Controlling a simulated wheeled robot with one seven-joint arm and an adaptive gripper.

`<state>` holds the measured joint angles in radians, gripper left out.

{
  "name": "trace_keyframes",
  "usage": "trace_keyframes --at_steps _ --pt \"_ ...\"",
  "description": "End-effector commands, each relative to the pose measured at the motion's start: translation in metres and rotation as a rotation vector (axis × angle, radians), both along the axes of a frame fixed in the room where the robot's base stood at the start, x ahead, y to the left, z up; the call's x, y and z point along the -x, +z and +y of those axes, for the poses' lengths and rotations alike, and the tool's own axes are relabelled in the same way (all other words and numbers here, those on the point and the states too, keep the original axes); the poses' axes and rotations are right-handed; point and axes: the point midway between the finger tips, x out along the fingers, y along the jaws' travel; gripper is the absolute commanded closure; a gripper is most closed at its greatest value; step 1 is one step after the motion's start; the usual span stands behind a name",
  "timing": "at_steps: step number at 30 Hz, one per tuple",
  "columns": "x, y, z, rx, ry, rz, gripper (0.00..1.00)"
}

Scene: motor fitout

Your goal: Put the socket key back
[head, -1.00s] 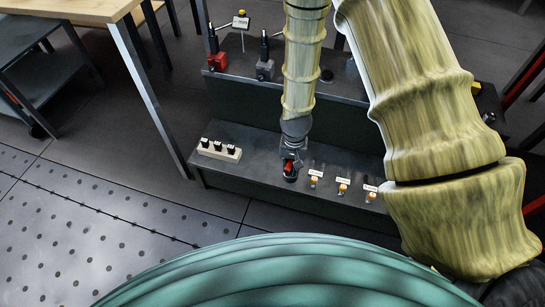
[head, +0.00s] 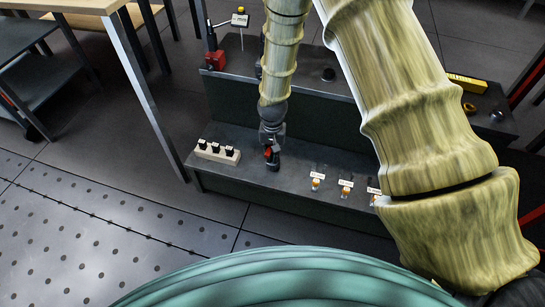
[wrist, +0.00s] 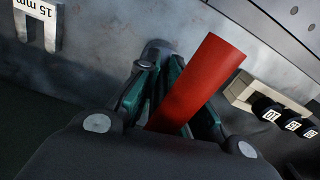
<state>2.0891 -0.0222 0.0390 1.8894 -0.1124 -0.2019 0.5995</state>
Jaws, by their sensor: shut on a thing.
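My gripper (head: 271,140) is over the lower grey shelf, right of the block, and is shut on a red cylinder. This looks like the handle of the socket key (head: 271,155). In the wrist view the smooth red handle (wrist: 200,80) sits tilted between the fingers (wrist: 172,105). The rest of the key is hidden by the gripper. A beige block (head: 232,158) with three black, labelled pieces stands on the left of the lower shelf. It also shows at the right of the wrist view (wrist: 240,92), apart from the handle.
Small orange-topped pieces (head: 316,184) with white labels stand on the shelf to the right. A red device (head: 215,60) stands on the upper shelf. A wooden-topped table (head: 70,5) is at the left.

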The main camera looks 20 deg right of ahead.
Motion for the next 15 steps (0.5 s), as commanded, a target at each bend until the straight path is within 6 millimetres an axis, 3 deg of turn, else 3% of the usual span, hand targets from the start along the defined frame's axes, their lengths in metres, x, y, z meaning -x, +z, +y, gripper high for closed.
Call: trace_keyframes --at_steps 2,13,15 --pt "-0.0007 -0.0087 0.0000 0.000 0.000 -0.001 1.00" --pt "-0.0004 -0.0097 0.0000 0.000 0.001 -0.001 1.00" --pt "-0.0002 -0.0103 0.0000 0.000 0.001 -0.001 0.81"
